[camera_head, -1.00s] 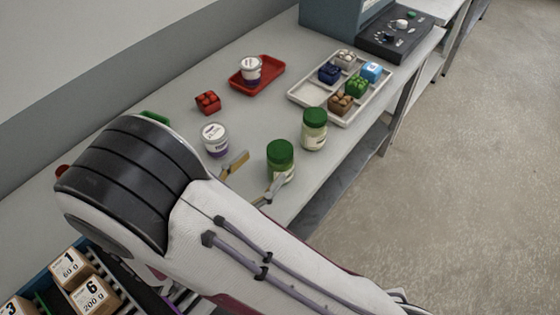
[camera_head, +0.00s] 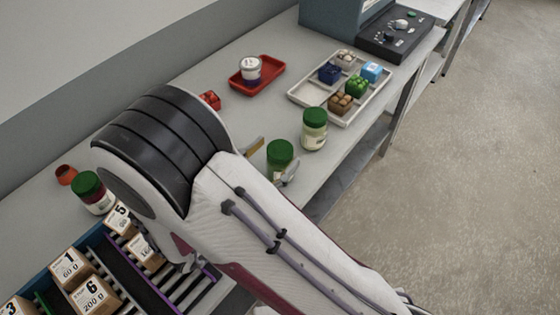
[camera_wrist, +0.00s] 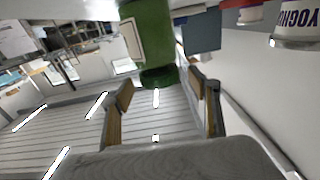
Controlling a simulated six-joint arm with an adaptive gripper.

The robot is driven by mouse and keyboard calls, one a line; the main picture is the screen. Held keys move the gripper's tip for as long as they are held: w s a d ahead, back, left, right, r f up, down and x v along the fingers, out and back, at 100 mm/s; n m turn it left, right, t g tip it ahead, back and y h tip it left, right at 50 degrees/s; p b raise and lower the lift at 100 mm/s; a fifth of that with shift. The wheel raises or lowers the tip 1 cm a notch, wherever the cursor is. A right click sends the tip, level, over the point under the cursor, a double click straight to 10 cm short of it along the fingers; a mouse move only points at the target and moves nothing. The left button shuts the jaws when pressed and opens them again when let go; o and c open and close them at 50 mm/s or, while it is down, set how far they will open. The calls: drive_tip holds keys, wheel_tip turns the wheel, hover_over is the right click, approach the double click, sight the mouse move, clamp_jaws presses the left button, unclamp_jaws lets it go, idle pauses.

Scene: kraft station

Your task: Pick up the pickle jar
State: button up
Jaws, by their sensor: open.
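The green jar with a green lid (camera_head: 280,152), which looks like the pickle jar, stands on the grey bench near its front edge. My gripper (camera_head: 272,160) is open, with one finger on each side of the jar in the head view. Contact cannot be told, and my arm hides the lower part of the jar. In the wrist view the jar (camera_wrist: 148,35) appears upside down, just beyond and between the spread fingertips (camera_wrist: 160,88). Nothing is held.
A pale jar with a green lid (camera_head: 314,132) stands close behind on the right. A white divided tray (camera_head: 312,94) and a red tray (camera_head: 268,86) lie farther back. A red jar with a green lid (camera_head: 95,200) is at left. A yoghurt cup (camera_wrist: 298,22) shows in the wrist view.

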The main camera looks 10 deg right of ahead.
idle(0.3)
drive_tip(key=c, duration=1.6)
drive_tip(key=shift+r, duration=0.25)
drive_tip(key=shift+r, duration=4.8)
